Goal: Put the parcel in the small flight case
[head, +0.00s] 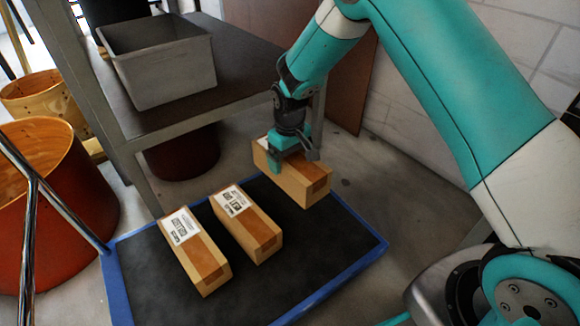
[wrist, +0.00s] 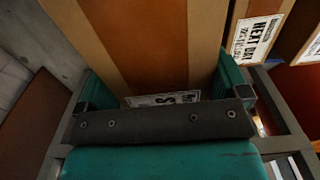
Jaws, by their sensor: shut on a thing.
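My gripper (head: 293,162) is shut on a brown cardboard parcel (head: 303,188) with a tan tape band, gripping it across its width from above. The parcel is over the back right part of the dark mat and looks raised a little. In the wrist view the parcel (wrist: 150,45) fills the space between the fingers, its white label partly hidden by the gripper. A grey open-topped box (head: 165,72), the only case-like container in view, stands on the bench at upper left. Its visible inside looks empty; part of its floor is hidden.
Two more labelled parcels, one on the left (head: 192,250) and one in the middle (head: 246,224), lie on the blue-edged mat (head: 290,290). The dark bench top (head: 225,62) has steel legs. Orange-red drum (head: 60,215) and chrome stand legs are at left; a brick wall (head: 415,125) is behind.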

